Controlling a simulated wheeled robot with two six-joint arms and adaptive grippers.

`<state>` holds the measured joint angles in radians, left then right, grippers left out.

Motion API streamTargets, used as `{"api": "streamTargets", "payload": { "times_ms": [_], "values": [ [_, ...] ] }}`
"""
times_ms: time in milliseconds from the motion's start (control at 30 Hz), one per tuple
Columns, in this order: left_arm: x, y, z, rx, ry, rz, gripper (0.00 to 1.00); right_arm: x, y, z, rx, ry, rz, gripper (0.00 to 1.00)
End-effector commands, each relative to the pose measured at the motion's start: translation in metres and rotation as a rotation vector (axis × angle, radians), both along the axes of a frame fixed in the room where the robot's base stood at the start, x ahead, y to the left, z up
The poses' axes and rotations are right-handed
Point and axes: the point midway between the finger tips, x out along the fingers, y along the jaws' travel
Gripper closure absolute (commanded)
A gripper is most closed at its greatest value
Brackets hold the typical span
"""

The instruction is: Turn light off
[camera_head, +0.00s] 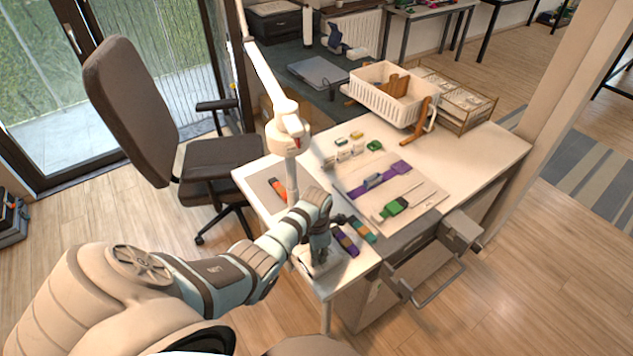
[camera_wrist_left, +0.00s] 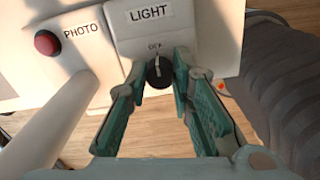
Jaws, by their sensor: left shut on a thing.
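The light control is a white box with a LIGHT label (camera_wrist_left: 146,14) and a black rotary knob (camera_wrist_left: 158,76) in the left wrist view. The knob's white mark points up, toward a small word that looks like OFF. My left gripper (camera_wrist_left: 167,82) has its fingers on both sides of the knob and is shut on it. In the head view, my left gripper (camera_head: 319,246) reaches down to the white box (camera_head: 318,268) at the table's near left corner, hiding the knob. My right gripper is not in view.
A red button with a PHOTO label (camera_wrist_left: 82,32) sits left of the knob. A white lamp arm (camera_head: 270,85) rises beside my left arm. The table (camera_head: 470,165) holds cords, clips and a white basket (camera_head: 368,92). An office chair (camera_head: 125,110) stands at left.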

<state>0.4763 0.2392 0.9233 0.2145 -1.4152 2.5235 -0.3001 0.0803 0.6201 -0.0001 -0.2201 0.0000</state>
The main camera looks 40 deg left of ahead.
Motion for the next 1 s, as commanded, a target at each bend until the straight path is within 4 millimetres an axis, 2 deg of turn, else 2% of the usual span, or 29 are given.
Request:
{"api": "streamTargets", "payload": {
  "times_ms": [267, 300, 400, 767, 867, 1000],
  "values": [
    [0.001, 0.001, 0.001, 0.003, -0.001, 0.001, 1.00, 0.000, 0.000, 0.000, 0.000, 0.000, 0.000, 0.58],
    [0.001, 0.001, 0.001, 0.003, -0.001, 0.000, 0.76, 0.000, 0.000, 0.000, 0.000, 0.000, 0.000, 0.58],
    [0.001, 0.001, 0.001, 0.002, -0.001, 0.000, 0.60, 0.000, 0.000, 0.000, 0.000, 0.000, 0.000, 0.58],
    [0.001, 0.000, 0.004, 0.001, -0.003, -0.001, 0.59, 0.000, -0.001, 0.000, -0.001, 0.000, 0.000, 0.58],
    [0.001, 0.001, 0.019, 0.002, -0.004, -0.002, 0.59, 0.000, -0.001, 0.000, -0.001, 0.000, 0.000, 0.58],
    [0.002, 0.001, 0.058, 0.002, -0.007, -0.003, 0.59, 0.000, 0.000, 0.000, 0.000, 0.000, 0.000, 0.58]
  ]
}}
